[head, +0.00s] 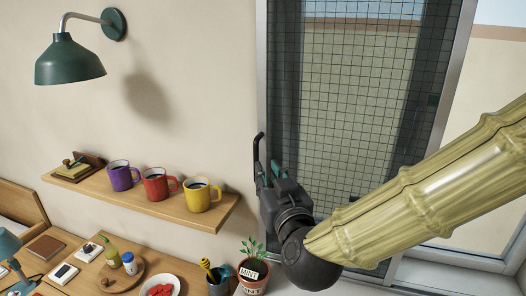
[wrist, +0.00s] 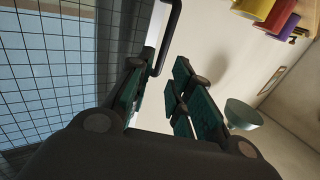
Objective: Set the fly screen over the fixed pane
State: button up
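The fly screen (head: 345,110) is a dark mesh panel over the left part of the window in the head view. Its grid also fills the left of the wrist view (wrist: 50,75). A black bar handle (head: 258,150) stands at its left edge, and its bent end shows in the wrist view (wrist: 169,38). My gripper (head: 270,178) is at this handle. In the wrist view its fingers (wrist: 158,88) are apart, with the handle's lower end near the left fingertip. I cannot tell whether they touch. My forearm hides the screen's lower right.
The window's right part (head: 480,150) shows no mesh. A shelf (head: 150,207) with purple, red and yellow mugs is on the wall to the left. A potted mint plant (head: 253,277) stands below my gripper, beside a desk (head: 80,245) with small items. A green lamp (head: 70,62) hangs upper left.

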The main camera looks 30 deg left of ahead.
aim_at(257, 157)
jog(key=p+x, duration=0.2)
jog(key=x, duration=0.2)
jog(key=p+x, duration=0.2)
jog(key=x, duration=0.2)
jog(key=shift+w+a+r, duration=0.1)
jog(key=shift+a+r, duration=0.1)
jog(key=shift+a, duration=0.2)
jog(key=shift+w+a+f, duration=0.15)
jog(key=shift+w+a, duration=0.25)
jog(key=shift+w, duration=0.1)
jog(key=shift+s, duration=0.1)
jog(key=shift+c, duration=0.5)
grip_shut()
